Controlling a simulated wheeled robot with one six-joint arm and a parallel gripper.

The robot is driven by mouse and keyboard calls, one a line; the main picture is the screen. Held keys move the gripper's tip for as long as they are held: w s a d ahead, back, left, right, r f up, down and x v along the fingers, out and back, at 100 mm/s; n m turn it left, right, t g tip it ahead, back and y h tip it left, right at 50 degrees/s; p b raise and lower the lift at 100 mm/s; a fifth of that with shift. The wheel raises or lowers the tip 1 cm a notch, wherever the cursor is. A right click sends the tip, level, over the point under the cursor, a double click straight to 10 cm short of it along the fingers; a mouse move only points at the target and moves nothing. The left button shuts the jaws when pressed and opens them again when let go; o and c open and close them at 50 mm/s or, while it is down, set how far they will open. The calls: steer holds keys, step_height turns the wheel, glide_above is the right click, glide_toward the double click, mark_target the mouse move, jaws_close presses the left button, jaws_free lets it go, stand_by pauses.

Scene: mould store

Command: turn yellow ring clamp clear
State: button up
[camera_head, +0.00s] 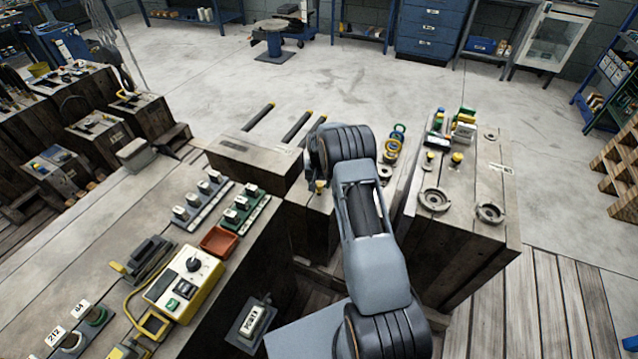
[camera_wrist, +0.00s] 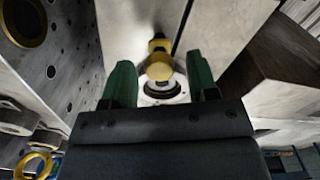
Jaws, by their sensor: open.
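My gripper (camera_wrist: 160,64) is open in the wrist view, with one green finger on each side of a yellow clamp piece (camera_wrist: 158,69). A gap shows between the clamp and each finger. The clamp has a rounded yellow head with a second yellow end beyond it, above a pale and dark round base (camera_wrist: 161,92). The dark gripper body hides the near edge of that base. In the head view a small yellow piece (camera_head: 320,186) shows on the wooden block, just left of my arm. My arm hides most of the gripper there.
The right wooden block (camera_head: 470,240) bears round metal flanges (camera_head: 436,199), a yellow-topped knob (camera_head: 457,158) and coloured blocks (camera_head: 464,131). Coloured rings (camera_head: 395,140) lie behind my arm. At left stands a bench with a yellow control box (camera_head: 185,285) and an orange tray (camera_head: 219,241). Open floor lies behind.

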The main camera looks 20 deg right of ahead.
steer(key=shift+c, duration=0.5)
steer(key=c, duration=0.8)
steer(key=shift+c, duration=0.2)
steer(key=shift+f, duration=0.1)
steer(key=n+b, duration=0.2)
steer(key=n, duration=0.2)
steer(key=n+b, duration=0.1)
steer(key=n, duration=0.3)
steer(key=shift+n, duration=0.4)
steer(key=n, duration=0.4)
steer(key=shift+b, duration=0.35)
steer(key=shift+n, duration=1.9)
